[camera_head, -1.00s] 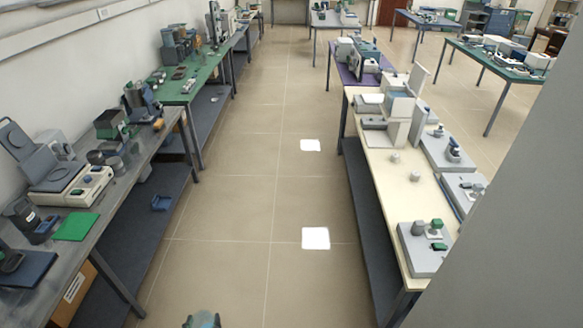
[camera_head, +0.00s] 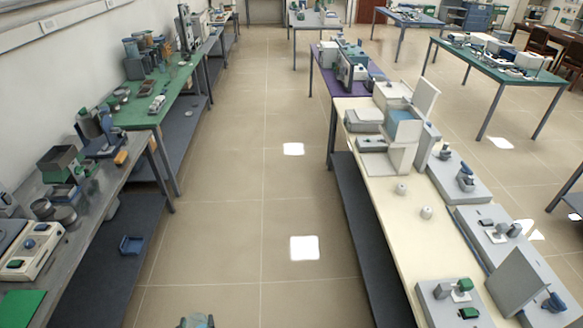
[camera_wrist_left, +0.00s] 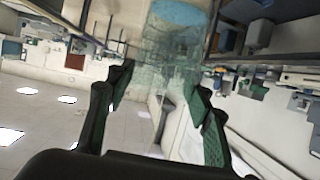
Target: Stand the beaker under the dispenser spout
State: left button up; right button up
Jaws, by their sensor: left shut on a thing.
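My left gripper (camera_wrist_left: 158,95) has its dark green fingers shut on a clear glass beaker (camera_wrist_left: 168,58) in the left wrist view. The beaker is see-through with a bluish end at the top of that view. In the head view only a small teal, glassy bit of the beaker (camera_head: 197,321) shows at the bottom edge, over the floor; the gripper there is mostly cut off. I cannot pick out a dispenser spout for certain among the devices on the benches. My right gripper is not in view.
A grey bench (camera_head: 95,205) and a green bench (camera_head: 150,113) with devices line the left. A cream bench (camera_head: 385,192) with white and grey devices (camera_head: 386,142) runs along the right. The tiled aisle (camera_head: 225,200) between is clear, with bright patches on the floor.

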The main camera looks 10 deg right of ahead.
aim_at(380, 164)
jog(key=z, duration=0.5)
jog(key=i, duration=2.7)
jog(key=z, duration=3.05)
jog(key=i, duration=0.3)
jog(key=u, duration=1.9)
